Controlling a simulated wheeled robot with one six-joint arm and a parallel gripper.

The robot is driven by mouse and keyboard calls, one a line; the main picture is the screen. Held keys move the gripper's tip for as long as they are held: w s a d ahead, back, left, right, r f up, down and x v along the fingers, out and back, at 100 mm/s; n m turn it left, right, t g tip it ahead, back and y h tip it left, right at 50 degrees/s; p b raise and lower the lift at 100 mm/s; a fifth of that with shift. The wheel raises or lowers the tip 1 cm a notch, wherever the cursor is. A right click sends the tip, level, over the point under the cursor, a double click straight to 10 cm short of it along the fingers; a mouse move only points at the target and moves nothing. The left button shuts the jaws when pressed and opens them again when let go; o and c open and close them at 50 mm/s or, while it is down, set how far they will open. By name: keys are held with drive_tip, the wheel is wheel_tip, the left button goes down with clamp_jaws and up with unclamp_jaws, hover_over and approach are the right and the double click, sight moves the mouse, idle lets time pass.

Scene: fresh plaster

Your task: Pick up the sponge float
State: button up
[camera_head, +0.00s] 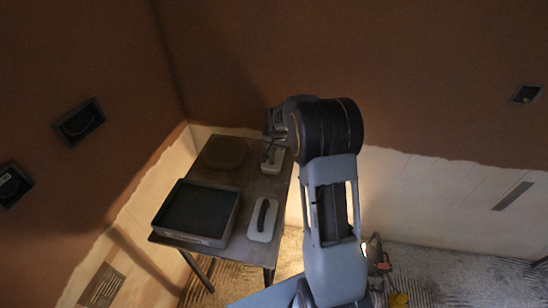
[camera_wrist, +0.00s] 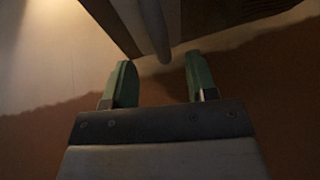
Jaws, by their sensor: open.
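Two float-like tools lie on the table (camera_head: 222,152). One, with a pale base and a dark handle (camera_head: 263,220), lies at the front right beside the tray. I cannot tell for certain which is the sponge float. In the wrist view my gripper (camera_wrist: 160,85) is open, its green fingertips apart. A rounded grey bar (camera_wrist: 154,32) points towards the gap between them; whether it is a handle is unclear. Nothing is visibly held.
A dark, shallow tray (camera_head: 232,218) fills the table's front left. A round dark patch (camera_head: 226,152) marks the table's back left. Brown plastered walls meet behind the table, with dark boxes (camera_head: 80,122) on the left wall. Bare table shows between the tray and the back.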

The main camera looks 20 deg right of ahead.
sight(273, 149)
drive_tip(key=shift+p+x, duration=0.55)
drive_tip(key=shift+x, duration=2.75)
drive_tip(key=shift+w+d, duration=0.1)
drive_tip(key=shift+c, duration=0.2)
clamp_jaws()
